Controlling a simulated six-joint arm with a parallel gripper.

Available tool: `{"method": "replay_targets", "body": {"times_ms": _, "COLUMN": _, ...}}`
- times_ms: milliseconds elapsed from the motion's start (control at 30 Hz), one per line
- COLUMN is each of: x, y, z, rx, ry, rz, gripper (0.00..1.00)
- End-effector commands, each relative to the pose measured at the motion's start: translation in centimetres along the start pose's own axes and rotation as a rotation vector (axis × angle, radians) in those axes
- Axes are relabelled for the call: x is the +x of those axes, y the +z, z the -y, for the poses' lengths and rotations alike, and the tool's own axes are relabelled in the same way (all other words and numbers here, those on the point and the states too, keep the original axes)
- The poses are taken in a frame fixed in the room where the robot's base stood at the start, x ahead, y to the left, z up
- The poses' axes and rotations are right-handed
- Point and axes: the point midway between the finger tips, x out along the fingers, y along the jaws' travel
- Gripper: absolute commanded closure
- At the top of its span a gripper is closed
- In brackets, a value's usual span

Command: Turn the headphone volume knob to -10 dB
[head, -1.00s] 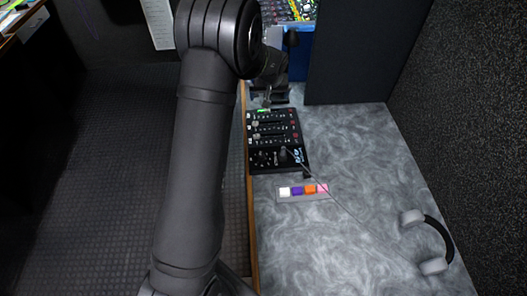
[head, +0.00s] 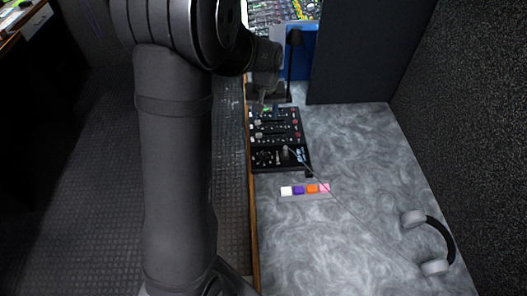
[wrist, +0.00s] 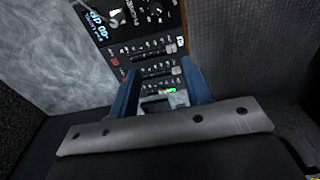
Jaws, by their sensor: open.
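The black mixer panel (head: 290,128) lies on the grey marbled desktop, with rows of sliders and a cluster of small knobs at its near end. In the wrist view the panel (wrist: 125,38) runs up from between my fingers, with a knob (wrist: 116,19) near the top edge. In the head view my gripper (head: 264,103) is small and partly hidden.
A cable runs from a plug (head: 286,152) on the panel to the grey headphones (head: 434,266) at the right. A strip of coloured buttons (head: 305,190) lies in front of the panel. Dark partitions (head: 372,50) stand behind and right. The desktop between is mostly clear.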

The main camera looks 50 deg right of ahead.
Motion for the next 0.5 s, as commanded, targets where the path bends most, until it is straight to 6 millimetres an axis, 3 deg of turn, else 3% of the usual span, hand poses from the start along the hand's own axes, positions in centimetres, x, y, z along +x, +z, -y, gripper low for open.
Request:
{"method": "replay_targets", "body": {"times_ms": 100, "x": -0.9, "y": 2.3, "z": 0.5, "rx": 0.003, "ry": 0.006, "rz": 0.051, "gripper": 0.56}}
{"method": "replay_targets", "body": {"times_ms": 233, "x": -0.7, "y": 3.1, "z": 0.6, "rx": 0.005, "ry": 0.009, "rz": 0.070, "gripper": 0.56}}
{"method": "replay_targets", "body": {"times_ms": 367, "x": 1.0, "y": 3.2, "z": 0.6, "rx": 0.005, "ry": 0.008, "rz": 0.072, "gripper": 0.56}}
{"method": "replay_targets", "body": {"times_ms": 500, "x": 3.9, "y": 3.4, "z": 0.6, "rx": 0.005, "ry": 0.007, "rz": 0.072, "gripper": 0.56}}
